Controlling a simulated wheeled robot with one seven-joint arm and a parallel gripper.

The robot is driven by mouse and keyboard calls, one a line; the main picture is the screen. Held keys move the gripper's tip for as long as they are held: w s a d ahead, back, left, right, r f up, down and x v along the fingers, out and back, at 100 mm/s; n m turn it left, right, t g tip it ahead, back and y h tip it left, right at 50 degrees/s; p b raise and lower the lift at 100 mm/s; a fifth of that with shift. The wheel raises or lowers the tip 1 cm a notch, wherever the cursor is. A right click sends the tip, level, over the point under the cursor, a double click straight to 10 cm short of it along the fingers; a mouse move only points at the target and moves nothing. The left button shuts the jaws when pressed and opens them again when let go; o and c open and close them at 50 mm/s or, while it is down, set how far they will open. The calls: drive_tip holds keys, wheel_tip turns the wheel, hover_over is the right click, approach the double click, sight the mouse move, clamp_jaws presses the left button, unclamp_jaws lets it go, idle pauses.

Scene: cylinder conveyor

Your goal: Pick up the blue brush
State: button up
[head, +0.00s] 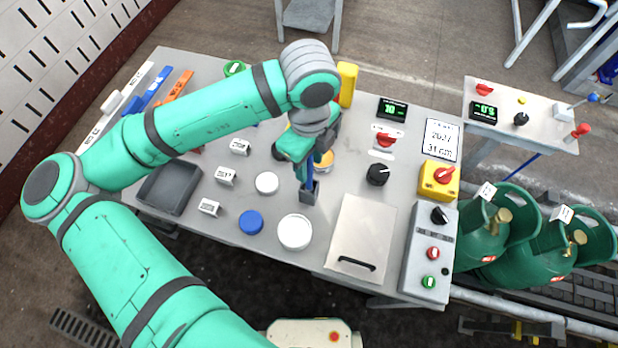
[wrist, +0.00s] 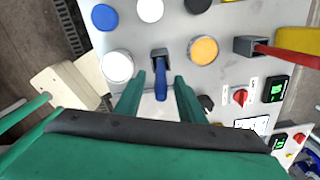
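The blue brush (wrist: 242,96) stands in a small grey holder (wrist: 158,56) on the grey table; only its blue handle shows. In the head view the brush (head: 310,174) stands in its holder (head: 309,194) near the table's middle, partly hidden by my gripper. My gripper (wrist: 160,80) is open, with one green finger to each side of the handle. In the head view my gripper (head: 303,165) is close above the holder. Gaps show between fingers and handle, and I see no grip on it.
A red handle (wrist: 290,54) stands in another grey holder. A control box (head: 430,250) and a flat metal plate (head: 361,235) are at right.

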sight(309, 179)
drive_tip(key=shift+w+f, duration=0.1)
drive_tip(key=shift+f, duration=1.4)
clamp_jaws()
